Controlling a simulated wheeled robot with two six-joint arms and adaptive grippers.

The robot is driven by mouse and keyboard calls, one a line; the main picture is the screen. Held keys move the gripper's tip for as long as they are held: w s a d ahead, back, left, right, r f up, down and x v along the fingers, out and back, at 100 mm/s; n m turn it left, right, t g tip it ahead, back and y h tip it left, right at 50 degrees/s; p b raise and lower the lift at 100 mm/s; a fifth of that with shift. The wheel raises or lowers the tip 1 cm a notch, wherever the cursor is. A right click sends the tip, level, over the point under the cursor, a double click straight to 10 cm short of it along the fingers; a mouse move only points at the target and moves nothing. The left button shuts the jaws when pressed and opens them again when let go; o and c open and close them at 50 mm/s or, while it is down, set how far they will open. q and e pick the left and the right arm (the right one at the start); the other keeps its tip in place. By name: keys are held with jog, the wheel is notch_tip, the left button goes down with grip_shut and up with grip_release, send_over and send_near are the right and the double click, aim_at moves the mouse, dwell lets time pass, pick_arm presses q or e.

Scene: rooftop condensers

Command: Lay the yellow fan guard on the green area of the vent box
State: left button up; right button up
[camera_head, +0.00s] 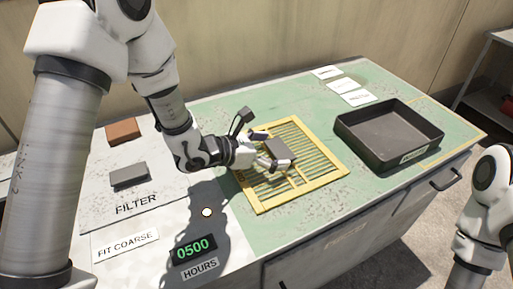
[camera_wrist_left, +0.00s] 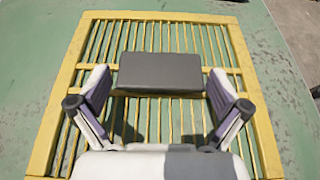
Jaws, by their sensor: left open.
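The yellow fan guard (camera_head: 315,184), a slatted square frame, lies flat on the green area (camera_head: 255,232) of the vent box top. It fills much of the left wrist view (camera_wrist_left: 258,110). My left gripper (camera_head: 268,160) is over the middle of the guard. In the left wrist view its fingers (camera_wrist_left: 160,88) stand apart, one on each side of a dark grey block (camera_wrist_left: 160,72). I cannot tell whether this block is fixed to the guard. The gripper covers part of the slats. My right arm shows at the right edge, its gripper out of view.
A black tray (camera_head: 430,142) stands on the right of the green top, with white cards (camera_head: 343,85) behind it. On the left, a grey panel marked FILTER (camera_head: 165,205) bears a brown block (camera_head: 122,130) and a dark grey block (camera_head: 128,175).

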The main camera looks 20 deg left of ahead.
pick_arm(q)
jog(key=p+v, duration=0.1)
jog(key=v, duration=0.9)
jog(key=shift+s+a, duration=0.15)
jog(key=shift+a, duration=0.05)
jog(key=shift+s+a+r, duration=0.15)
jog(key=shift+s+a, duration=0.05)
jog(key=shift+s, duration=0.15)
